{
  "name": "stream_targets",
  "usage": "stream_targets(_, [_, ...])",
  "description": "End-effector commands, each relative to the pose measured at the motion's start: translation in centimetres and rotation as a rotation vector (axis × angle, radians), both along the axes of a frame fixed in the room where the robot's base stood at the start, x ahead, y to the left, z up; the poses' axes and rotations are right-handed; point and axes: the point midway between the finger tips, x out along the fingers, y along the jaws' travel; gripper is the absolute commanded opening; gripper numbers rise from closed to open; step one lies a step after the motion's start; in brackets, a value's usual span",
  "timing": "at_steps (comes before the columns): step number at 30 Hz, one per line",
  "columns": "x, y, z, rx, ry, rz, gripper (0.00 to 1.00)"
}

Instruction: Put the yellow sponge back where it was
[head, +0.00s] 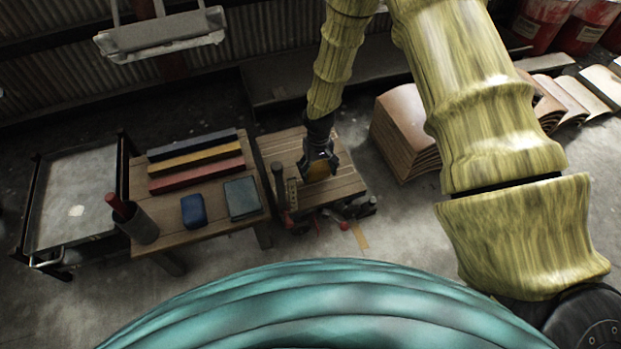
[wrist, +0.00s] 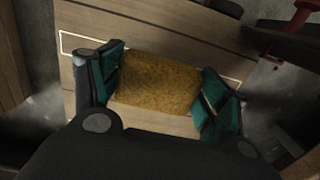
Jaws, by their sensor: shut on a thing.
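My gripper (head: 317,158) is over the small wooden table (head: 345,190) in the head view. It is shut on the yellow sponge (head: 321,171). In the wrist view the sponge (wrist: 157,83) sits between the two green-padded fingers (wrist: 160,80), one on each short side. A thin white outline (wrist: 75,45) is drawn on the wooden top below; the sponge and fingers hide part of it. The sponge looks to overlap the outline's area. I cannot tell whether the sponge touches the tabletop or is held above it.
A dark upright tool (head: 280,185) stands at the small table's left edge. The table at left holds red, yellow and blue bars (head: 195,160), a blue block (head: 193,211), a dark book (head: 241,198) and a cup (head: 139,227). A metal cart (head: 72,215) is farther left.

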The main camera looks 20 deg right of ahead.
Motion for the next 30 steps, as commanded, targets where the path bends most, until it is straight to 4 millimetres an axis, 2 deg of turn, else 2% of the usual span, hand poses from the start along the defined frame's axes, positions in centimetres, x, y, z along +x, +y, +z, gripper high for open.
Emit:
stream_targets(3, [0.9,0.3,-0.1,0.000,-0.001,0.000,0.56])
stream_targets(7, [1.0,0.3,-0.5,-0.001,0.001,0.001,0.56])
stream_targets(16, [1.1,0.4,-3.5,-0.001,0.000,0.002,0.56])
stream_targets(29, [1.0,0.4,-3.8,-0.001,0.000,0.001,0.56])
stream_targets(30, [1.0,0.4,-3.7,-0.001,0.000,0.001,0.82])
